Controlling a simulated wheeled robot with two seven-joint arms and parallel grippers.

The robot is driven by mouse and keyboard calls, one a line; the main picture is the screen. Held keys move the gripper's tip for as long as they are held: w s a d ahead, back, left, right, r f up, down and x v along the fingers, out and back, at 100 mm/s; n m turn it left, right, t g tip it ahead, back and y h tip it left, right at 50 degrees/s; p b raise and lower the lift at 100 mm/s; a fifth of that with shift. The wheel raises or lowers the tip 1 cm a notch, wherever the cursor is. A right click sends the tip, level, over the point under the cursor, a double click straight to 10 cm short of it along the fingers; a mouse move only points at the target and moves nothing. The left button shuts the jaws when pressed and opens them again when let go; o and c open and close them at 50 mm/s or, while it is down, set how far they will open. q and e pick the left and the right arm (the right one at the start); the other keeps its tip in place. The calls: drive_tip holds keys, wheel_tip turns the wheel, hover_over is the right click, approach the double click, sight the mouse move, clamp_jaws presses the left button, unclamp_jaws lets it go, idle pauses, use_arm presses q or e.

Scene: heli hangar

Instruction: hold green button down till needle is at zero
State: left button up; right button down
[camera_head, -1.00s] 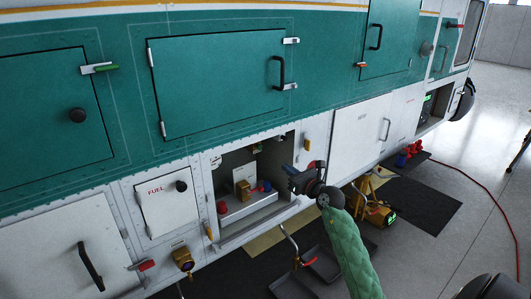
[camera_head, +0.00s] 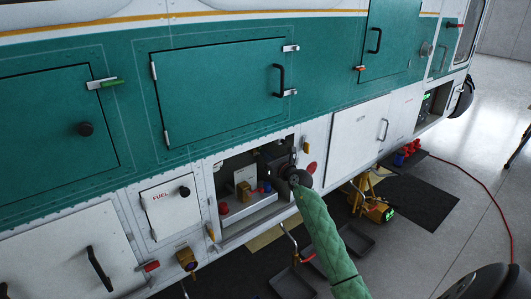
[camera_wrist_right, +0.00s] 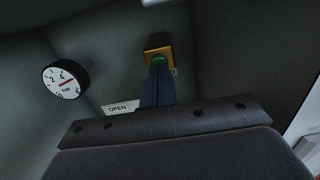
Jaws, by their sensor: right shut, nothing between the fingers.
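The green button (camera_wrist_right: 159,61) sits on a square brass-coloured block (camera_wrist_right: 158,51) on the bay's inner wall in the right wrist view. My right gripper (camera_wrist_right: 158,72) is shut and empty, its blue fingertips at the button and partly covering it; they appear to touch it, but how far it is pressed I cannot tell. The round white gauge (camera_wrist_right: 66,80) is left of it; its red needle stands off zero, among the middle numbers. In the head view my right gripper (camera_head: 272,169) reaches into the open bay (camera_head: 231,238). My left gripper is not in view.
The bay holds a red knob (camera_head: 223,208) and a small tan box (camera_head: 244,182). An OPEN label (camera_wrist_right: 118,107) is below the gauge. The white fuel door (camera_head: 168,208) is left of the bay. Black trays (camera_head: 293,284) and a yellow floor unit (camera_head: 372,208) stand below.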

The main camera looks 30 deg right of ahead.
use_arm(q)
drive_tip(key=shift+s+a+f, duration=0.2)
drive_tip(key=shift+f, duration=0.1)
use_arm(e)
drive_tip(key=shift+w, duration=0.45)
